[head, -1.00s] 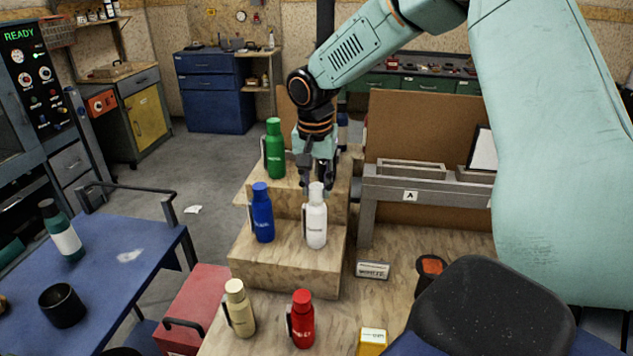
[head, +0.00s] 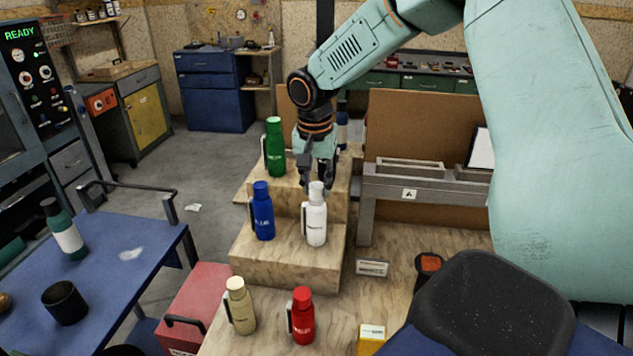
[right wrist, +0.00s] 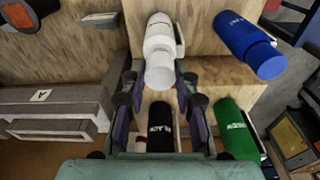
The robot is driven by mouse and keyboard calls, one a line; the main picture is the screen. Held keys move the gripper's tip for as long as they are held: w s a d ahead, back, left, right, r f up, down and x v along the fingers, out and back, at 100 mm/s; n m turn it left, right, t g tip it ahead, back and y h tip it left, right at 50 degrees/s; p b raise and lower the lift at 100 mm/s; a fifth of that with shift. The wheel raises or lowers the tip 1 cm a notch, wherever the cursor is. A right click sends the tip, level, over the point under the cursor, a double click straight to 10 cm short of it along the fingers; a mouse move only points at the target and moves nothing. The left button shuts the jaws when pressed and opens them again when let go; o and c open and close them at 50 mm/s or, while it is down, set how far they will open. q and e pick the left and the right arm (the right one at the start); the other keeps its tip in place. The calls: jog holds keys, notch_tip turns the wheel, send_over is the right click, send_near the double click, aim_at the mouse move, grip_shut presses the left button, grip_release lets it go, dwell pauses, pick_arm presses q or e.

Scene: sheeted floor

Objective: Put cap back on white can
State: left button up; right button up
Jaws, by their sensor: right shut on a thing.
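The white can (head: 315,223) stands upright on the middle wooden step, right of the blue bottle (head: 263,215). Its white cap (head: 316,190) is at the top of the can, in line with it; I cannot tell whether it is fully seated. My right gripper (head: 316,183) reaches down from behind and is shut on the cap. In the right wrist view the cap (right wrist: 160,72) lies between the fingertips (right wrist: 160,80), with the white can (right wrist: 160,35) beyond it. My left gripper is not in view.
A green bottle (head: 274,150) stands on the upper step, with a black bottle (right wrist: 160,122) close to my right gripper. A cream bottle (head: 240,308) and a red bottle (head: 303,318) stand in front, lower down. A grey rack (head: 410,185) is on the right.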

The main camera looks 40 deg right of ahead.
jog(key=shift+w+d+f, duration=0.1)
jog(key=shift+w, duration=0.05)
jog(key=shift+s, duration=0.25)
jog(key=shift+w, duration=0.1)
dwell(0.4)
jog(key=shift+p, duration=0.4)
jog(key=shift+f, duration=0.25)
jog(key=shift+r, duration=0.1)
jog(key=shift+p, duration=0.4)
dwell(0.5)
jog(key=o, duration=0.8)
